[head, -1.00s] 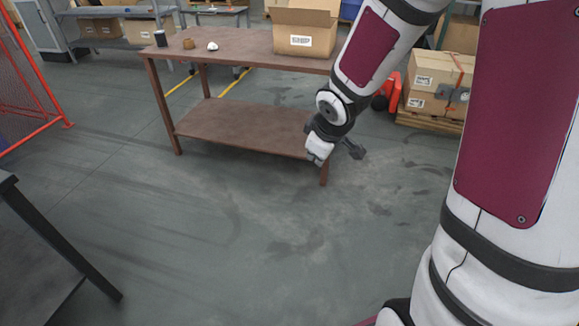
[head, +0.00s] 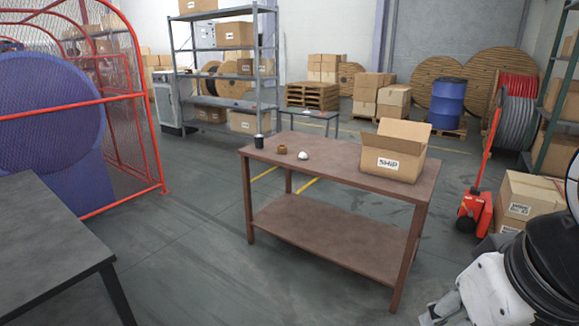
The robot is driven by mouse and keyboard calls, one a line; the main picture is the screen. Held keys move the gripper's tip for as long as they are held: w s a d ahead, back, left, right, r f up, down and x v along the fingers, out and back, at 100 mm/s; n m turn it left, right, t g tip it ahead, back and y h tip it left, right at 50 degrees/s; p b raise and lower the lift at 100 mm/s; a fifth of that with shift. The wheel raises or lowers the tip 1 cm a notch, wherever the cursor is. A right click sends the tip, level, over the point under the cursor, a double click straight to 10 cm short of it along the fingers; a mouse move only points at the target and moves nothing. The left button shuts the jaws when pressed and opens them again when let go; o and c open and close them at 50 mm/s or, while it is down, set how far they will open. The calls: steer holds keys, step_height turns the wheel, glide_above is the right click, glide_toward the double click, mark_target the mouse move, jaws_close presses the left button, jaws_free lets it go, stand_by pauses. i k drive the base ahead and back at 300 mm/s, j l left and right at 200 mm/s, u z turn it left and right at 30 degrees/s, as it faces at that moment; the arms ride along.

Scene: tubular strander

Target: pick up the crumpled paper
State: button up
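A small white lump (head: 303,155), which looks like the crumpled paper, lies on the top of the brown table (head: 335,168). It sits right of a small brown roll-like object (head: 282,149) and a dark cup-like container (head: 259,140). My gripper (head: 437,315) shows only in part at the bottom right edge of the head view, low and well apart from the white lump. Its fingertips are cut off or too unclear to tell if it is open.
An open cardboard box (head: 393,151) stands on the table's right side. A dark table (head: 50,240) is at the left front, with a red mesh guard (head: 150,130) behind it. A red pallet jack (head: 476,215) stands at right. Floor between the tables is clear.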

mark_target(302, 156)
steer(key=i+j+z, duration=0.25)
steer(key=i, duration=0.65)
steer(key=i+j+z, duration=0.2)
steer(key=i+j, duration=0.25)
steer(key=i, duration=0.45)
steer(key=i+j+z, duration=0.25)
steer(key=i+j, duration=0.35)
steer(key=i, duration=0.2)
steer(key=i+j+z, duration=0.2)
steer(key=i+j, duration=0.5)
steer(key=i, duration=0.1)
